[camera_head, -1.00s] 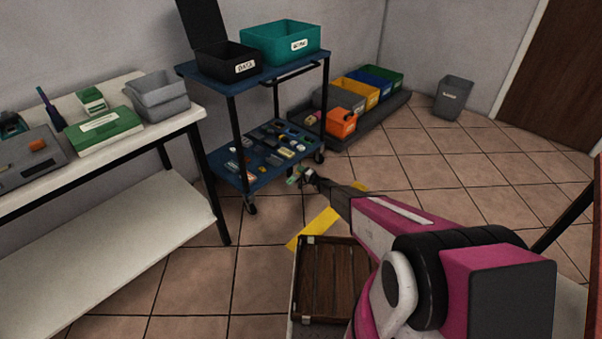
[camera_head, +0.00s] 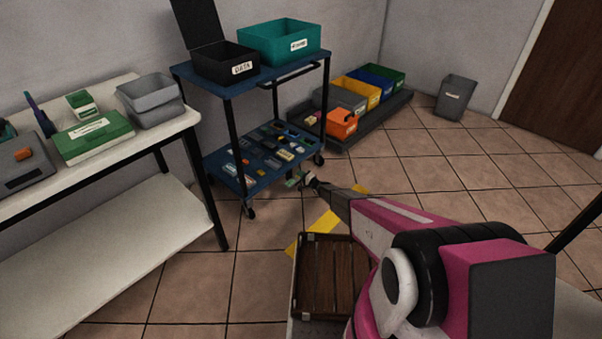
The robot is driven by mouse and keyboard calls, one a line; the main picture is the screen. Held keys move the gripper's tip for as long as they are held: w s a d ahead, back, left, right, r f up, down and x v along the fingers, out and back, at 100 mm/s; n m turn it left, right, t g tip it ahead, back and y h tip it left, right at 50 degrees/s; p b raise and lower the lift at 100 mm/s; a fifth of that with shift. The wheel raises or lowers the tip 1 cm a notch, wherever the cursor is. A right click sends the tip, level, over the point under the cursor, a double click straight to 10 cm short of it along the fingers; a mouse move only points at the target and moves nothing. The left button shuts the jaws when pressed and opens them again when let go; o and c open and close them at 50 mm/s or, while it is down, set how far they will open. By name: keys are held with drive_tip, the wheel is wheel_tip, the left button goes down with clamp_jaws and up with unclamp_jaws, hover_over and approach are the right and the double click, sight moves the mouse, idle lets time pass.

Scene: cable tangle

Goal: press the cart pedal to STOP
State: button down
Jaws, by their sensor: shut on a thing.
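The blue two-shelf cart (camera_head: 228,92) stands on casters left of centre, beyond the white bench. My gripper (camera_head: 302,181), at the end of my pink arm, is low beside the cart's lower right edge. It looks shut on a small green piece (camera_head: 292,182) at its fingertips. The piece is too small to tell whether it is part of the cart or a loose part. I cannot make out the pedal or any STOP marking.
The cart's lower shelf (camera_head: 222,162) holds several small parts; black and teal boxes stand on top. A white bench (camera_head: 120,235) is at left. Coloured bins (camera_head: 342,123) stand behind the cart and a grey bin (camera_head: 455,97) farther right. Tiled floor at right is clear.

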drive_tip(key=shift+f+m, duration=0.35)
drive_tip(key=shift+m, duration=0.4)
drive_tip(key=shift+f+m, duration=0.3)
drive_tip(key=shift+m, duration=0.45)
drive_tip(key=c, duration=1.2)
unclamp_jaws()
drive_tip(key=shift+o, duration=0.2)
